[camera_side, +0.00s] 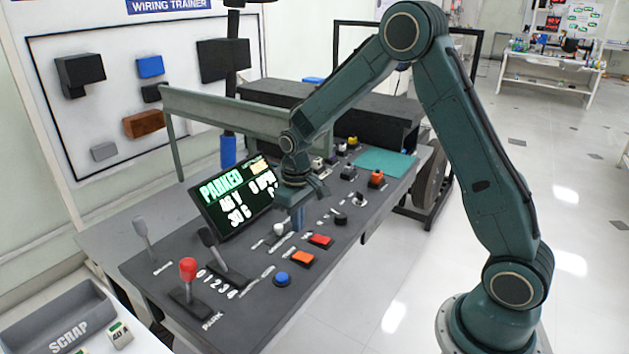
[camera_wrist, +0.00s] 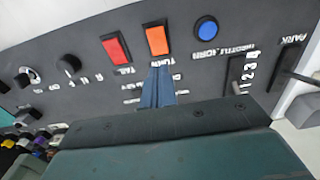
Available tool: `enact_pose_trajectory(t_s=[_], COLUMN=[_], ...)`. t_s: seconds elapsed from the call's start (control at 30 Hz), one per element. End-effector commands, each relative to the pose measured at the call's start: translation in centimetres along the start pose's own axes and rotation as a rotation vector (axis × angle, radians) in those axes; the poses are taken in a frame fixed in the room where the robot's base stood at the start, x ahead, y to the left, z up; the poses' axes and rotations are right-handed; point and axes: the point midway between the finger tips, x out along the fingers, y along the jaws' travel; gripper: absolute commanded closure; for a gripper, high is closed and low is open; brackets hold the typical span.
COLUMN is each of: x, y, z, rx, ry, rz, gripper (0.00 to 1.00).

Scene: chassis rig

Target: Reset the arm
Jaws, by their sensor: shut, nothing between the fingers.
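My gripper (camera_side: 298,218) hangs over the middle of the dark control panel (camera_side: 150,275), just in front of the display screen (camera_side: 235,200), which reads PARKED. Its blue fingers are shut with nothing between them. In the wrist view the closed fingers (camera_wrist: 158,88) point at the panel near the orange button (camera_wrist: 156,41). I cannot tell whether the fingertips touch the panel. My arm reaches in from the right, bent at a high elbow.
A red-knobbed lever (camera_side: 188,270), a black lever (camera_side: 209,240) and a grey lever (camera_side: 141,230) stand up at the panel's left. A blue button (camera_side: 282,279) and red button (camera_side: 320,241) lie near the gripper. A scrap bin (camera_side: 60,315) sits lower left.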

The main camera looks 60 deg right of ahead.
Motion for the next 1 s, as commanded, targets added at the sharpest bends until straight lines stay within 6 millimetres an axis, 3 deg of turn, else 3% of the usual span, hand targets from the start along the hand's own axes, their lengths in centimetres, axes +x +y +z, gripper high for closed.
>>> enact_pose_trajectory(t_s=[0.37,0.7,1.0], x=[-6.8,-13.4,-17.5], y=[-1.2,-2.6,-3.7], z=[2.7,7.4,12.4], rx=[-0.002,-0.002,-0.001], ry=[0.084,0.181,0.267], rz=[0.008,0.014,0.014], gripper=[1.0,1.0,1.0])
